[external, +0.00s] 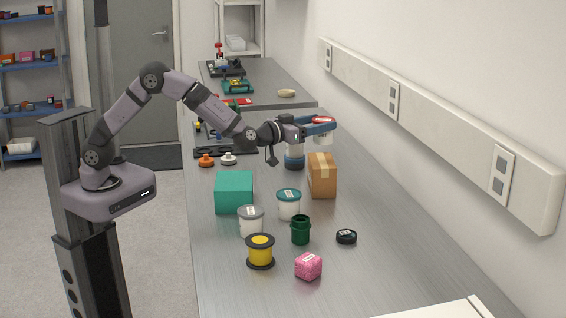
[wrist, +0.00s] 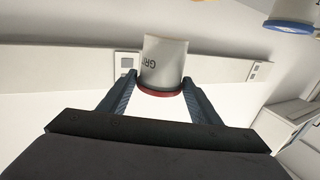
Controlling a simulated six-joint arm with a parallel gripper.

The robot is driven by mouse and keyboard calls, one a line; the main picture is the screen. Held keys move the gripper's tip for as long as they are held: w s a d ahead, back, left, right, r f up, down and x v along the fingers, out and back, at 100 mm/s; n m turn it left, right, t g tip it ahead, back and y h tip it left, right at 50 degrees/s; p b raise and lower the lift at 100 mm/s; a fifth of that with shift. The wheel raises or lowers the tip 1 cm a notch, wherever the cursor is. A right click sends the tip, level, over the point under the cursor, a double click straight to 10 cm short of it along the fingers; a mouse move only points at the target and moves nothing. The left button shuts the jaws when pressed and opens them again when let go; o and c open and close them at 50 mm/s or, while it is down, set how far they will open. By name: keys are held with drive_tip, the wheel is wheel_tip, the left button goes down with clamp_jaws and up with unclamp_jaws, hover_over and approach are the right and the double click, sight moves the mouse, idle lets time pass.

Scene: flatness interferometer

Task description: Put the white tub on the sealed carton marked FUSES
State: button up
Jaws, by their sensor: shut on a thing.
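My gripper (external: 318,126) is shut on a white tub (external: 322,139) with a red lid, held upright in the air above the back of the bench. In the wrist view my gripper (wrist: 159,80) has a finger on each side of the white tub (wrist: 165,60), near its red lid; letters reading "GRI" show on its side. A brown taped carton (external: 322,180) stands closed on the bench, below and nearer the camera than the tub. Its marking cannot be read in the external view.
A teal box (external: 234,193), grey-lidded tub (external: 251,226), teal-lidded tub (external: 288,208), green jar (external: 300,232), yellow spool (external: 260,251) and pink block (external: 308,266) stand nearer. The wall is at right.

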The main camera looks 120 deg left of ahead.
sight(315, 141)
drive_tip(key=shift+f+p, duration=0.45)
drive_tip(key=shift+f, duration=2.2)
drive_tip(key=shift+f, duration=0.15)
drive_tip(key=shift+f, duration=0.1)
drive_tip(key=o, duration=1.2)
